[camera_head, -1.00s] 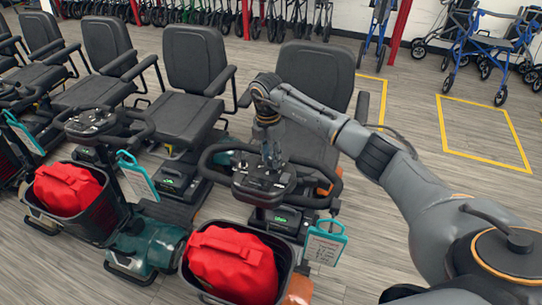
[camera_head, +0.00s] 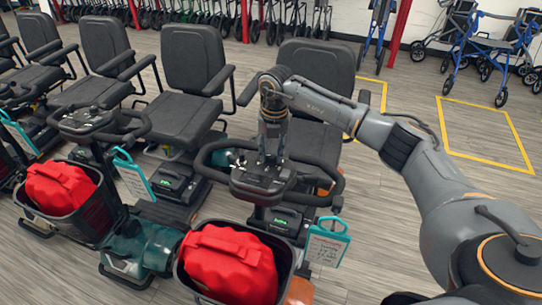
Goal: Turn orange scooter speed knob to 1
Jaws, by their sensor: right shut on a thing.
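The orange scooter is the nearest one, at the middle of the view, with an orange body panel (camera_head: 300,291) low at its front. Its dark control console (camera_head: 262,184) sits inside the loop handlebar (camera_head: 325,192). My right gripper (camera_head: 270,158) points down onto the console and is shut on a small part there, which looks like the speed knob. The gripper hides the knob and its marks, so I cannot read its setting. My left gripper is not in view.
A red bag (camera_head: 230,262) fills the scooter's front basket. A teal-framed tag (camera_head: 327,241) hangs from the handlebar. The scooter's black seat (camera_head: 315,75) is behind my gripper. A teal scooter (camera_head: 140,248) stands close on the left. Open floor lies to the right.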

